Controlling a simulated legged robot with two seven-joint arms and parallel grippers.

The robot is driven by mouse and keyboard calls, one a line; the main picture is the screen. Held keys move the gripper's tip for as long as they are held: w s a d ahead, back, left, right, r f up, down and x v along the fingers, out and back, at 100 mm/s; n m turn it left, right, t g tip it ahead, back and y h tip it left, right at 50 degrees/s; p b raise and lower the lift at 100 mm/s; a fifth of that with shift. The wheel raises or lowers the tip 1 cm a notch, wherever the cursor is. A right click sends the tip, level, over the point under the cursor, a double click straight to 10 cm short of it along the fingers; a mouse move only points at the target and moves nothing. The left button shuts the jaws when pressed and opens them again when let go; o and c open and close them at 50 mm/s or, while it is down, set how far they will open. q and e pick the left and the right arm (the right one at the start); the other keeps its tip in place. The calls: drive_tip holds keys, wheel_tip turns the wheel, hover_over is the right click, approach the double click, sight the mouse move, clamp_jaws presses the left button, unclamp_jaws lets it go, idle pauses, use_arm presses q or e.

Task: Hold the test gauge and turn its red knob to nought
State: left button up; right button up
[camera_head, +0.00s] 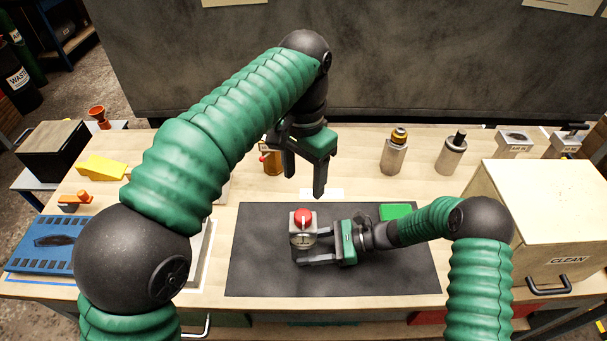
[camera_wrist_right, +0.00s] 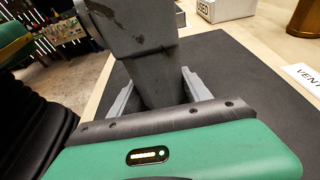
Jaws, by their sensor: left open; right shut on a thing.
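The test gauge (camera_head: 301,240) is a small grey body with a round face and a red knob (camera_head: 303,217) on top. It is over the dark mat (camera_head: 265,275). My right gripper (camera_head: 308,248) reaches in from the right and is shut on the gauge body. In the right wrist view the grey gauge body (camera_wrist_right: 150,75) stands between the two fingers; the knob is out of that view. My left gripper (camera_head: 304,180) is open and empty, fingers pointing down, above and behind the red knob and apart from it.
A green block (camera_head: 395,212) lies on the mat behind my right wrist. A wooden CLEAN box (camera_head: 545,215) stands at the right. Two metal cylinders (camera_head: 394,155) (camera_head: 452,153) and a brass-coloured piece (camera_head: 272,163) stand at the back. A blue tray (camera_head: 45,243) lies at the left.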

idle(0.3)
drive_tip(key=o, duration=1.3)
